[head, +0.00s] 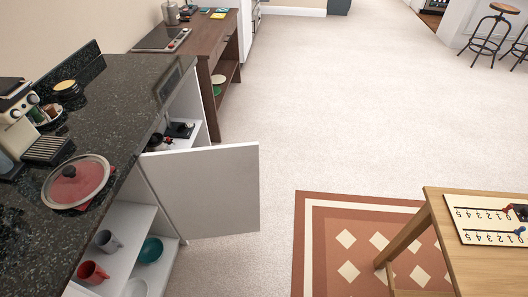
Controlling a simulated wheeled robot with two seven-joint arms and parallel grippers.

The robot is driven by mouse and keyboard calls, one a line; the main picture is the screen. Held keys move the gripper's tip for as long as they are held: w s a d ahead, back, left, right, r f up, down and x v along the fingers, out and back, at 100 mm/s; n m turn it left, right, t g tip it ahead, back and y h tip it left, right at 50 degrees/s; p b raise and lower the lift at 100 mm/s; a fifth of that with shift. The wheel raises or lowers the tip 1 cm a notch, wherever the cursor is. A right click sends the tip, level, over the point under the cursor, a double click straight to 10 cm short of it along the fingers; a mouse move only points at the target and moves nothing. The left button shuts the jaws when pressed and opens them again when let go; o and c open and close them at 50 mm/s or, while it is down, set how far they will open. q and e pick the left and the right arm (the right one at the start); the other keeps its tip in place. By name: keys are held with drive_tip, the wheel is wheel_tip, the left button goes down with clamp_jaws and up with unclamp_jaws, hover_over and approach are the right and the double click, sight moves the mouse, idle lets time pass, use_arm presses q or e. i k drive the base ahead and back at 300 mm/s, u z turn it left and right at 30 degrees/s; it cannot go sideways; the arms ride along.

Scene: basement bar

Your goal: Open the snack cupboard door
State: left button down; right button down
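A white cupboard door (205,190) stands swung out from the cabinet under the dark stone counter, its panel reaching into the room. On the near side of it, the white cupboard shelf (124,238) is exposed, with a grey mug, a red mug and a teal bowl. Beyond the door another open section (188,108) shows dark items on a white shelf. I cannot tell from the contents which section is the snack cupboard. No handle is clear on the door. Neither of my grippers is in view.
The counter (115,95) carries a coffee machine (22,125) and a red-lidded pan (76,182). A brown wooden unit (205,40) stands beyond. A wooden table (480,260) with a number board is at right. A patterned rug (310,250) and open pale floor lie between.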

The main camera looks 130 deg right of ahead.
sight(212, 191)
drive_tip(key=k, duration=1.4)
drive_tip(key=z, duration=2)
